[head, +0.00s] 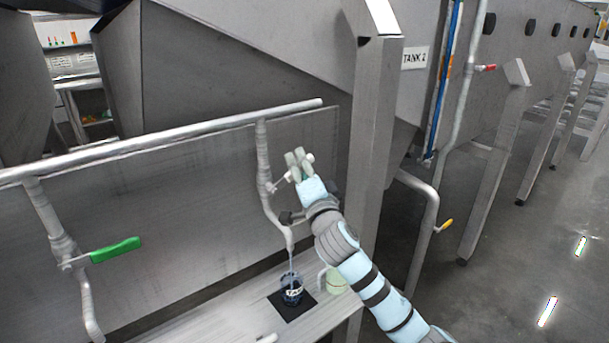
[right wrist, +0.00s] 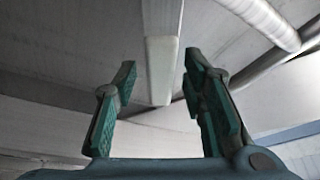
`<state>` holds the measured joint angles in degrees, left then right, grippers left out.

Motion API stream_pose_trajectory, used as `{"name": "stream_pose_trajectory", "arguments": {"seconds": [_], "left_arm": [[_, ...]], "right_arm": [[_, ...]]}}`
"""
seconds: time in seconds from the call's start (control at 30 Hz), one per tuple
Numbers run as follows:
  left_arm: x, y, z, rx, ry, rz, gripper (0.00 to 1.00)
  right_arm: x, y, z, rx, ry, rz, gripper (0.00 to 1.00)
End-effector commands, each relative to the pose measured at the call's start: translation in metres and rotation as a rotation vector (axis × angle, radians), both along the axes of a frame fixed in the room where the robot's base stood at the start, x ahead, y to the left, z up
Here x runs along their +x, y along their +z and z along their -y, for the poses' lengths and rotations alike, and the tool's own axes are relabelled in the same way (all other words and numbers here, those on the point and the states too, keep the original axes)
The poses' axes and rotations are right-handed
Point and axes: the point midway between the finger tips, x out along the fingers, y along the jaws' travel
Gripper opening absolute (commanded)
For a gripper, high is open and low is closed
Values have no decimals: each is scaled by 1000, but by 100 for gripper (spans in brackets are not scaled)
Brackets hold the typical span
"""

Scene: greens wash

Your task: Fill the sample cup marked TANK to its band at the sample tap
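The sample cup (head: 291,290), with dark blue markings and lettering starting "TA", stands upright on a black mat (head: 292,307) under the sample tap's spout (head: 289,240). A thin pale stream (head: 291,265) runs from the spout into the cup. I cannot make out the level against the band. My right gripper (head: 298,160) is at the tap's handle, above the cup. In the right wrist view the pale-ended tap handle (right wrist: 161,70) lies between the two green-padded fingers (right wrist: 160,95), which stand apart with gaps on both sides. My left gripper is not in view.
A pale green container (head: 336,281) stands right of the mat on the light shelf (head: 225,325). A green-handled valve (head: 115,250) hangs at the left on the long pipe (head: 150,144). A grey steel post (head: 372,130) rises just right of the tap.

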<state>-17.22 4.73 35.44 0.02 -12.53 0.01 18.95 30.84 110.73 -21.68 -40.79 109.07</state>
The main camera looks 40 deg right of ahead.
Motion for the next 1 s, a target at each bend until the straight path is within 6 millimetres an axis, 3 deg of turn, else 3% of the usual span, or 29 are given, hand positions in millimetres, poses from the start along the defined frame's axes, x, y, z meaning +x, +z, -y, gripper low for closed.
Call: {"name": "stream_pose_trajectory", "arguments": {"seconds": [0.3, 0.47, 1.0], "left_arm": [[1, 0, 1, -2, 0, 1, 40], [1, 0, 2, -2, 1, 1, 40], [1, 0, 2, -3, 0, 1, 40]], "right_arm": [[-71, -14, -29, 0, 3, -3, 38], [-99, -19, -40, -1, 2, -2, 38], [-106, -20, -42, 1, 0, 0, 38]]}}
